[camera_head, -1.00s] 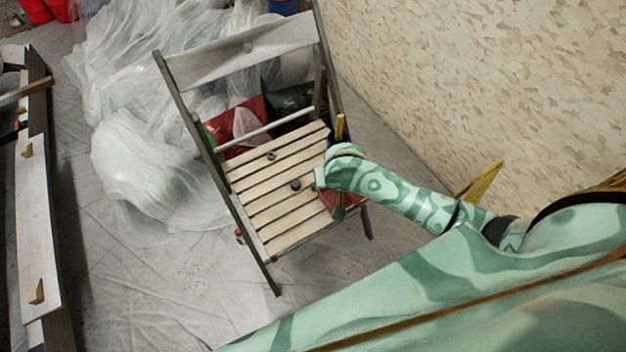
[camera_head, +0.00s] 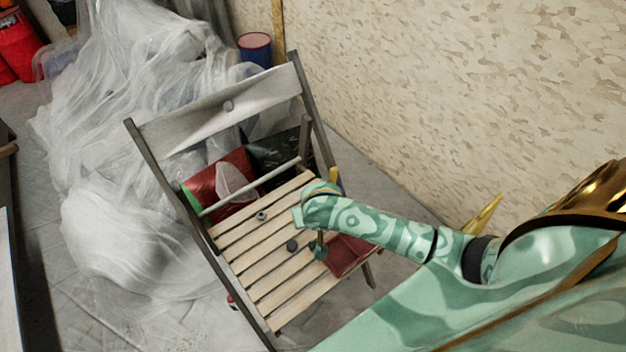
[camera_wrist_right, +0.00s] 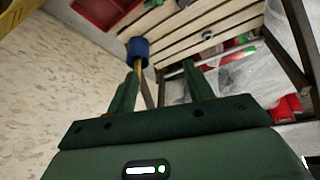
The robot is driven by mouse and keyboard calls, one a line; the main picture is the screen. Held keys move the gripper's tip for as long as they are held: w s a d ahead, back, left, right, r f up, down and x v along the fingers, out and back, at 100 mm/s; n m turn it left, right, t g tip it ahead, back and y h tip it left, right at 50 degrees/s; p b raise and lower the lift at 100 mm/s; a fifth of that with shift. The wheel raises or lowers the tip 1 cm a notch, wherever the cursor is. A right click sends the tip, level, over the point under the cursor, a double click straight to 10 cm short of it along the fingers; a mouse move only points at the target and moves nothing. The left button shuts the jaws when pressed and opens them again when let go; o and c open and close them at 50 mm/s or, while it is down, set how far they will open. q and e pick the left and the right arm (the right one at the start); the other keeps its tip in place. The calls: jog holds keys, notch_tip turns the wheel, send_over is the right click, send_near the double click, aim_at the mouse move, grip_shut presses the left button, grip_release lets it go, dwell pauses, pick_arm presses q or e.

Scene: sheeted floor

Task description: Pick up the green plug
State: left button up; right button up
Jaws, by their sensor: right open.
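I cannot pick out a green plug for certain. One small knob (camera_wrist_right: 207,35) shows on the slats in the right wrist view. My right gripper (camera_head: 318,249) points down over the right side of the seat, just right of the darker piece. In the right wrist view its fingers (camera_wrist_right: 162,78) are apart with nothing held between them. My left gripper is not in view.
A red tray (camera_head: 347,254) sits at the seat's right edge. A blue cylinder (camera_wrist_right: 138,50) with yellow below it is near my left-hand finger in the wrist view. The chair back (camera_head: 220,108) rises behind; plastic sheeting (camera_head: 120,170) lies left, a wall (camera_head: 450,80) right.

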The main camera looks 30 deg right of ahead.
jog(key=b, duration=0.7)
send_near(316, 241)
jog(key=shift+g, duration=0.3)
jog(key=b+x, duration=0.2)
jog(key=b, duration=0.2)
jog(key=b+x, duration=0.2)
jog(key=b, duration=0.2)
jog(key=shift+w+a+f, duration=0.1)
jog(key=shift+w+a, duration=0.05)
jog(key=shift+w, duration=0.25)
jog(key=b+x, duration=0.4)
jog(key=shift+s+f, duration=0.1)
jog(key=shift+s, duration=0.05)
jog(key=shift+f+b, duration=0.3)
jog(key=shift+b, duration=0.05)
jog(key=shift+w, duration=0.25)
jog(key=shift+r, duration=0.15)
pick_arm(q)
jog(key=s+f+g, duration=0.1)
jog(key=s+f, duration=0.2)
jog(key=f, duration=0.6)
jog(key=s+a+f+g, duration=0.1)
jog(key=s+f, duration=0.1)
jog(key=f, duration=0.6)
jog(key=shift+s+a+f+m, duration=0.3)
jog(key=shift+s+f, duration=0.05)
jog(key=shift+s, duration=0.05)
pick_arm(e)
jog(key=c, duration=0.6)
